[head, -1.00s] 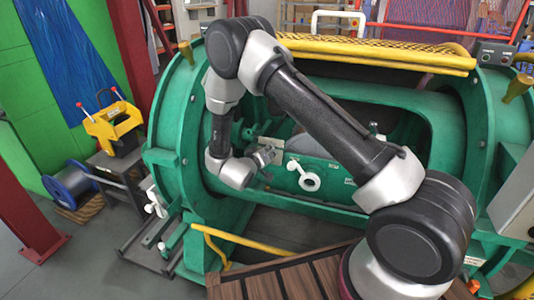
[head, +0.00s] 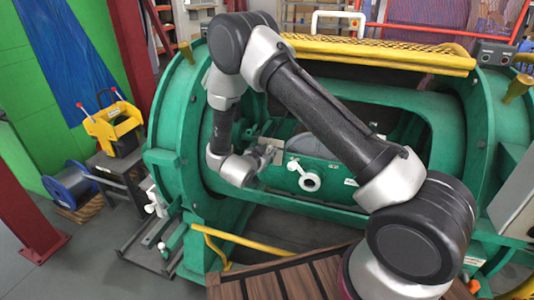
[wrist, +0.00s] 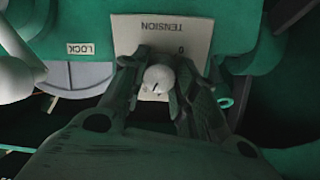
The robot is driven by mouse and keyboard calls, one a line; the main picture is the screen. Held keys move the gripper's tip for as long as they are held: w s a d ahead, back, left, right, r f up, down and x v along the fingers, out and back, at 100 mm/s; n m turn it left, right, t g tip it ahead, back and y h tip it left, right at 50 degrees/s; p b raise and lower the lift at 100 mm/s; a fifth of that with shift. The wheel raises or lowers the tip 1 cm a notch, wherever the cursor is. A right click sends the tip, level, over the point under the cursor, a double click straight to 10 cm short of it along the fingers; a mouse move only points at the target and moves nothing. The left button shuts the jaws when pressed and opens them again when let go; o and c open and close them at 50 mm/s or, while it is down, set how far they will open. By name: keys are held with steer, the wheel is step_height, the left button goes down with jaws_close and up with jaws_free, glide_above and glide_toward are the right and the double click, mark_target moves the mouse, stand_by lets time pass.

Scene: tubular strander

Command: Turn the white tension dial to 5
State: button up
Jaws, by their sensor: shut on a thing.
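The white tension dial (wrist: 158,78) is a small rounded knob in the wrist view, with a short dark mark on its face. It sits in front of a pale plate (wrist: 200,32) that reads TENSION upside down and carries a 0. My gripper (wrist: 157,88) is shut on the dial, one dark finger on each side. Other numbers on the plate are hidden or not legible. In the head view my gripper (head: 262,160) is at the drum's opening beside the plate (head: 274,148); the dial itself cannot be made out there.
A white handle with a round end (head: 309,181) stands close right of my gripper in the head view. A LOCK label (wrist: 81,48) is left of the plate in the wrist view. The green drum housing (head: 175,150) and yellow top guard (head: 380,55) surround the arm.

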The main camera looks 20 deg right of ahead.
steer(key=shift+m, duration=0.9)
steer(key=o, duration=1)
steer(key=shift+o, duration=0.2)
steer(key=shift+a, duration=0.1)
steer(key=v, duration=1.2)
